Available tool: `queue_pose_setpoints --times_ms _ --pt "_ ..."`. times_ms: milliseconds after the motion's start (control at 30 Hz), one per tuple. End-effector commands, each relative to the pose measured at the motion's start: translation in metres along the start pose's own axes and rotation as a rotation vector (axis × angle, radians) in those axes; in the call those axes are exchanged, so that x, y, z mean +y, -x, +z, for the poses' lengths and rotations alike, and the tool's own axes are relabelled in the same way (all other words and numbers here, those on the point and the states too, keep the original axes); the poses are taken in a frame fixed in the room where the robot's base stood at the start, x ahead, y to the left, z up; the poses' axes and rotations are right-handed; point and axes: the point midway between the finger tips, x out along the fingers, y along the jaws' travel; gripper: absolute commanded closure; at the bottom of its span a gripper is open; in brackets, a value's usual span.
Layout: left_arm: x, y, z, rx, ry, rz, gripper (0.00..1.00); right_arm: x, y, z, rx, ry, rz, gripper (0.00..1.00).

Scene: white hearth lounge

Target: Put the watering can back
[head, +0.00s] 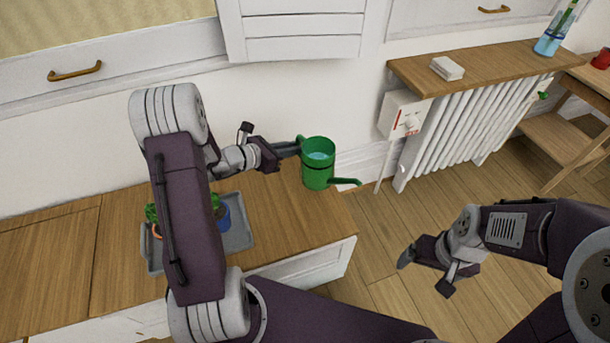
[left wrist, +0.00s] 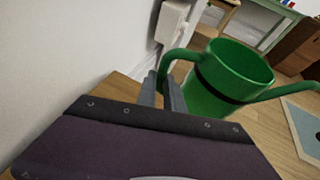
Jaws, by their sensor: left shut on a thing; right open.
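The green watering can (head: 317,172) has a spout pointing right and pale blue inside its top. My left gripper (head: 292,147) is shut on its handle, at the can's left side, and holds it upright near the right end of the wooden counter. The left wrist view shows the can (left wrist: 224,80) beyond the gripper fingers (left wrist: 165,88), which are on its handle. A dark band runs round its body. My right gripper (head: 425,270) is open and empty over the floor at the lower right.
A grey tray (head: 238,238) with plants in pots stands on the wooden counter (head: 290,205), partly hidden by my left arm. A radiator (head: 470,120) has a wooden shelf (head: 490,70) above it, holding a white block (head: 447,68) and a blue glass vase (head: 549,42). The counter's right part is clear.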

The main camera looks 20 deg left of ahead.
Motion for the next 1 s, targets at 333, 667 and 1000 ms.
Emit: queue_pose_setpoints --times_ms 333,667,1000 --pt "0.015 -0.023 0.007 -0.004 0.024 0.059 1.00 0.000 -0.021 0.002 0.001 0.000 0.000 0.10" --pt "0.065 -0.024 -0.030 -0.003 0.025 0.061 1.00 0.001 -0.041 0.004 0.001 0.000 0.000 0.10" --pt "0.120 -0.024 -0.064 -0.004 0.024 0.059 1.00 0.001 -0.062 0.006 0.001 0.000 0.000 0.10"
